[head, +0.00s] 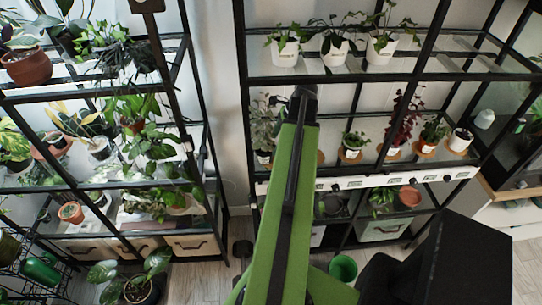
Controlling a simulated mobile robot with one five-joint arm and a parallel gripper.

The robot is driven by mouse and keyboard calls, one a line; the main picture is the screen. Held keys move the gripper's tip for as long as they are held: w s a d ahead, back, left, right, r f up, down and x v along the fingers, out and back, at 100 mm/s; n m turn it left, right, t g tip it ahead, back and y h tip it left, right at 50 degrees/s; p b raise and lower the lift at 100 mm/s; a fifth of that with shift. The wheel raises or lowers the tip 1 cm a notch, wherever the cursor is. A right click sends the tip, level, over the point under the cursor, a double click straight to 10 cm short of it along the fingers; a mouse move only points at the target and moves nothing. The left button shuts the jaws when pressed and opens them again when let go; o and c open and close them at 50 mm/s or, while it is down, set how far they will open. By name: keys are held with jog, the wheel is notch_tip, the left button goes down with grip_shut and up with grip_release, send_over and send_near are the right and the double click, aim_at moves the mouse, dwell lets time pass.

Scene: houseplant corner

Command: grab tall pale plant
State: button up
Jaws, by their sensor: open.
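A tall pale grey-green plant (264,124) stands in a white pot at the left end of the middle shelf of the right-hand rack. Its leaves rise well above the pot. My green arm reaches up the middle of the view, and my gripper (303,92) is the dark end at its top. The gripper appears just right of the pale plant's upper leaves, with a small gap in the picture. It is open, and I see nothing held in it. Its fingers are small and hard to make out, and the depth between it and the plant is unclear.
The same shelf (340,184) holds a small green plant (354,141), a dark red plant (402,118) and other pots to the right. Black rack posts and shelf edges surround it. A crowded plant rack stands left. A green pot (343,268) is on the floor.

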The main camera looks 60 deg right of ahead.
aim_at(271, 148)
jog(key=shift+o, duration=1.1)
jog(key=shift+b+x, duration=0.45)
jog(key=shift+x, duration=0.4)
jog(key=shift+o, duration=1.3)
jog(key=shift+f, duration=0.15)
jog(key=b+x, duration=0.4)
jog(key=x, duration=0.1)
jog(key=shift+b, duration=0.3)
jog(key=shift+c, duration=0.2)
jog(key=c, duration=1.7)
